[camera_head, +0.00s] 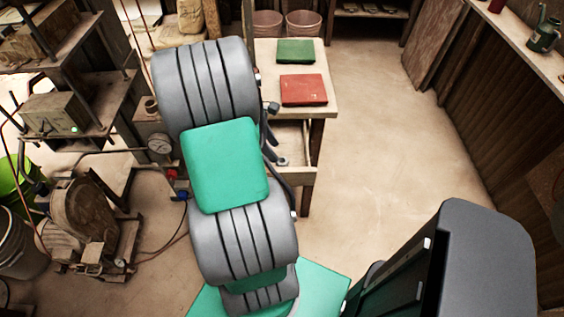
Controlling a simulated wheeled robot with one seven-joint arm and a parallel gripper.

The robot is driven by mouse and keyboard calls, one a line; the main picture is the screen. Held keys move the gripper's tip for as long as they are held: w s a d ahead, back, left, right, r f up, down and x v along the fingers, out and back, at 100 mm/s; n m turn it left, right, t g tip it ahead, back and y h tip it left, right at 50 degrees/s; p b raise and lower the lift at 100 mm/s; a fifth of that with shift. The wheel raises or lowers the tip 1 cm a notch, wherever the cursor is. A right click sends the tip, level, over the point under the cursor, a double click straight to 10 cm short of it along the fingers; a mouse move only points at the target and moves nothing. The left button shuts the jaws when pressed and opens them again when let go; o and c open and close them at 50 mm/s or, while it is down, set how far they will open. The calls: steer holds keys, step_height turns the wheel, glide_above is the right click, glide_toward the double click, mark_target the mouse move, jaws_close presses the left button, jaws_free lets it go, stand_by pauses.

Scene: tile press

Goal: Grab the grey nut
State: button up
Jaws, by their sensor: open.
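A small grey piece (283,161) that looks like the nut lies on the lower wooden surface under the table top, just right of my arm. It is too small to make out its shape well. My gripper (271,138) is mostly hidden behind my grey and green arm. Only dark parts of it show at the arm's right edge, a little above and left of the grey piece. It is open, and I see nothing held in it. I cannot tell whether it touches anything.
A wooden table (319,103) carries a green tile (295,51) and a red tile (303,90). Machinery with a pressure gauge (159,144) and a green bucket (14,182) stand at left. A workbench (505,40) lines the right wall. The floor (395,140) between is clear.

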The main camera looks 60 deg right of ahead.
mark_target(281, 160)
steer(key=x, duration=0.6)
steer(key=shift+r, duration=0.1)
jaws_close()
